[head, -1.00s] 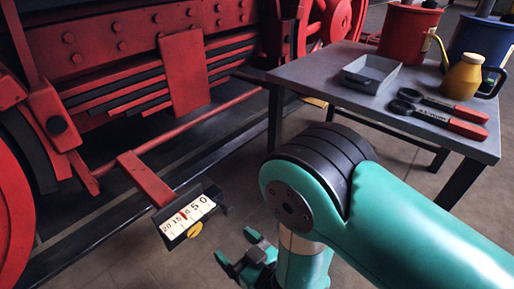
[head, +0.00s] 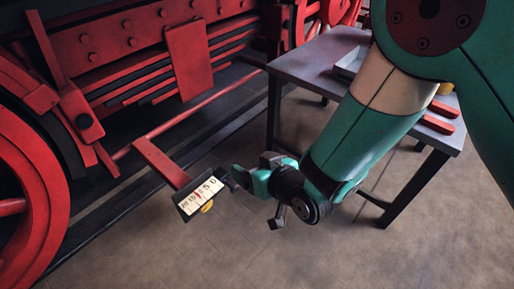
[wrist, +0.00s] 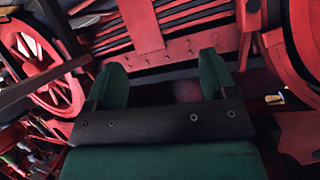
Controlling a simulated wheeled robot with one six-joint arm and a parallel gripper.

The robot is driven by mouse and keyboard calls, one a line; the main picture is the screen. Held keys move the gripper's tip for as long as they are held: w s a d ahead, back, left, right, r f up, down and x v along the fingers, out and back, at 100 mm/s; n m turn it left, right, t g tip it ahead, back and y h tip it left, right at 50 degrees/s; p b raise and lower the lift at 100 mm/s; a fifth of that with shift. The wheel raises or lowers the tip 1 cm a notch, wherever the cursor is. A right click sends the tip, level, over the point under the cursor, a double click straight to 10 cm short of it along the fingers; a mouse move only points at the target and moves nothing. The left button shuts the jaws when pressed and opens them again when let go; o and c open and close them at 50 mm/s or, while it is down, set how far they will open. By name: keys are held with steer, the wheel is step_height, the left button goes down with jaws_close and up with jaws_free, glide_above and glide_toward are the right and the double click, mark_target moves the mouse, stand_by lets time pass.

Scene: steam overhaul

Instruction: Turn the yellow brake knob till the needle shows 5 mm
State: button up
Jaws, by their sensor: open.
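The white scale plate (head: 200,194) is on a dark box at the end of a red arm, left of centre in the head view. Its red needle stands near the middle, between the 15 and the 5, covering the mark there. The yellow brake knob (head: 207,206) is a small disc at the plate's lower edge. My gripper (head: 240,178) is just right of the plate, apart from the knob. In the wrist view my gripper (wrist: 163,78) is open, with nothing between its two green fingers. I cannot make out the knob for certain in the wrist view.
The red engine frame (head: 130,45) and a large red wheel (head: 50,200) fill the left. A grey table (head: 300,68) stands at the right, partly hidden by my arm. Red-handled tools (head: 437,123) lie on it. The floor (head: 230,255) in front is clear.

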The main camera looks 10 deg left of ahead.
steer(key=shift+w+d+r+h+p, duration=0.15)
steer(key=shift+d+r+p, duration=0.15)
steer(key=shift+r, duration=0.5)
steer(key=shift+s+d+r+h+p, duration=0.15)
steer(key=shift+r+p, duration=0.1)
steer(key=shift+r, duration=0.55)
steer(key=shift+w, duration=0.1)
